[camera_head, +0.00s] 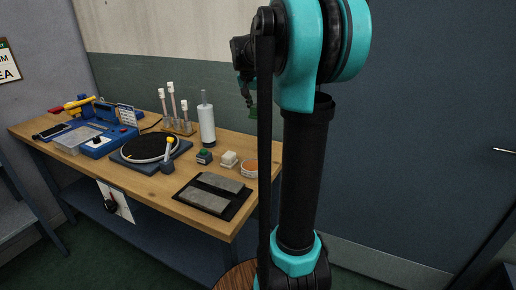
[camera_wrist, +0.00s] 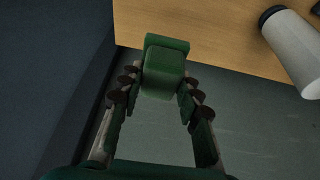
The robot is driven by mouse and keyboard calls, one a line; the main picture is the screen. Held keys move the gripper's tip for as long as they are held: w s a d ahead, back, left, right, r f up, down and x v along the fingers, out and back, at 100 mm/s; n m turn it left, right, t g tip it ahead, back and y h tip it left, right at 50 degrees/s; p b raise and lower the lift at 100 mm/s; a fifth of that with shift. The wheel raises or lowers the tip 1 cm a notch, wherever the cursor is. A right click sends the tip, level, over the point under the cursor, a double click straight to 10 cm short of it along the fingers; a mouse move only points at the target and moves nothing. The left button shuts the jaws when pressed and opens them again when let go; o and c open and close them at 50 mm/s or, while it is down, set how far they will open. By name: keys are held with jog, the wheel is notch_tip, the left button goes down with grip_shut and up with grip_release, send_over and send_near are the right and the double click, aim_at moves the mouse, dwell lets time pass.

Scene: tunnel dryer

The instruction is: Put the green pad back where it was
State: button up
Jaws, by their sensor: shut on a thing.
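My gripper (camera_wrist: 162,92) is shut on the green pad (camera_wrist: 163,72), which sits between the fingertips in the wrist view. The pad looks like a small green block with a wider green part at its far end. In the head view my gripper (camera_head: 247,92) hangs high, above the level of the wooden table (camera_head: 160,186), beside my arm. Only a sliver of the pad (camera_head: 253,111) shows there.
Dark tray with two grey slabs (camera_head: 213,193), turntable (camera_head: 150,147), small green-topped block (camera_head: 204,156), white block (camera_head: 228,159) and round orange-topped dish (camera_head: 250,167) stand on the table. A white cylinder (camera_head: 207,124) stands behind.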

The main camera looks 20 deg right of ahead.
notch_tip(320, 180, down, 17)
jog(key=shift+f, duration=0.1)
dwell(0.3)
jog(key=o, duration=1.1)
jog(key=v, duration=1.2)
